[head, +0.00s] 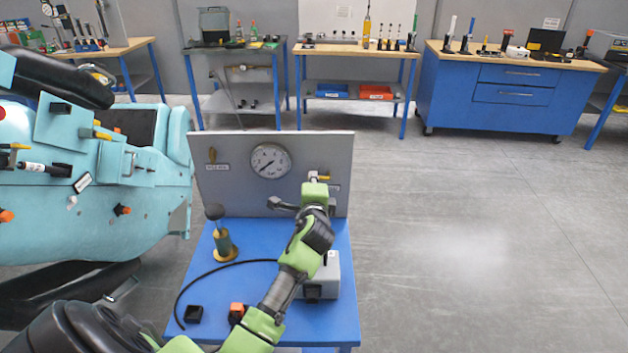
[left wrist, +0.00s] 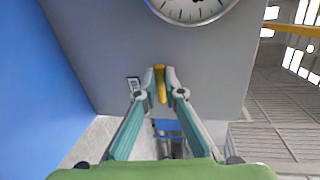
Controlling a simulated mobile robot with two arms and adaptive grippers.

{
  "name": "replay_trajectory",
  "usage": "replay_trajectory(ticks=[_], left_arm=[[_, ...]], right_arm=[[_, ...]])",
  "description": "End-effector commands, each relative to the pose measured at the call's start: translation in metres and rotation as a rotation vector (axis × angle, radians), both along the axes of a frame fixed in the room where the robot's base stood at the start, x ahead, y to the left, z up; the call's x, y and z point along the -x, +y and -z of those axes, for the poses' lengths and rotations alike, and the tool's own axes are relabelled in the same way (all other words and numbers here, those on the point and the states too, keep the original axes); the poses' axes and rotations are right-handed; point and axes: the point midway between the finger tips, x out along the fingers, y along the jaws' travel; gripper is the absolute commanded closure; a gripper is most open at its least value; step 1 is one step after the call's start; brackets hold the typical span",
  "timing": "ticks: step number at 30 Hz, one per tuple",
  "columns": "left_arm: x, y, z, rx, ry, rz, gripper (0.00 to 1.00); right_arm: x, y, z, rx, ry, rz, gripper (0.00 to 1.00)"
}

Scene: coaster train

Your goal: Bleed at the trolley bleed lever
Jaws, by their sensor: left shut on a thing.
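The bleed lever (left wrist: 161,84) is a short yellow handle on the grey upright panel (head: 235,195) of the blue trolley (head: 338,322). My left gripper (head: 314,178) is at the panel's right side, and the left wrist view shows its two fingertips (left wrist: 161,76) closed on the lever from both sides. In the head view the gripper mostly hides the lever. A small label (left wrist: 133,85) sits beside it. A round white gauge (head: 270,160) is left of the gripper on the panel. My right gripper is not in view.
The trolley top carries a yellow-based pump (head: 222,240), a grey box (head: 328,274), a black hose (head: 190,289), and small black and orange blocks. A teal coaster car (head: 120,215) stands close on the left. Workbenches line the back wall. The floor at right is clear.

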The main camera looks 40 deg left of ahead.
Motion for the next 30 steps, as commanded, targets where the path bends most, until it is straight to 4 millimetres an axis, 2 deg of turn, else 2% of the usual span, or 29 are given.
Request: replay_trajectory(ticks=[9,22,24,25,30], left_arm=[[0.0006,0.0003,0.005,0.068,-0.048,0.0,1.0],[0.0004,-0.0001,0.0055,0.076,-0.053,0.0,1.0],[0.0004,-0.0001,0.0055,0.076,-0.052,0.0,0.78],[0.0004,-0.0001,0.0055,0.076,-0.052,0.0,0.74],[0.0003,0.0001,0.005,0.074,-0.052,0.0,0.74]], right_arm=[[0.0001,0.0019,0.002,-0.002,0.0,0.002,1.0],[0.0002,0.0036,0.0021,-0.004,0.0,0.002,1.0],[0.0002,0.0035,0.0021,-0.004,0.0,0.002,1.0],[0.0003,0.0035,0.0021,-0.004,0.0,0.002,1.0],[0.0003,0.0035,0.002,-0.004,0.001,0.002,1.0]])
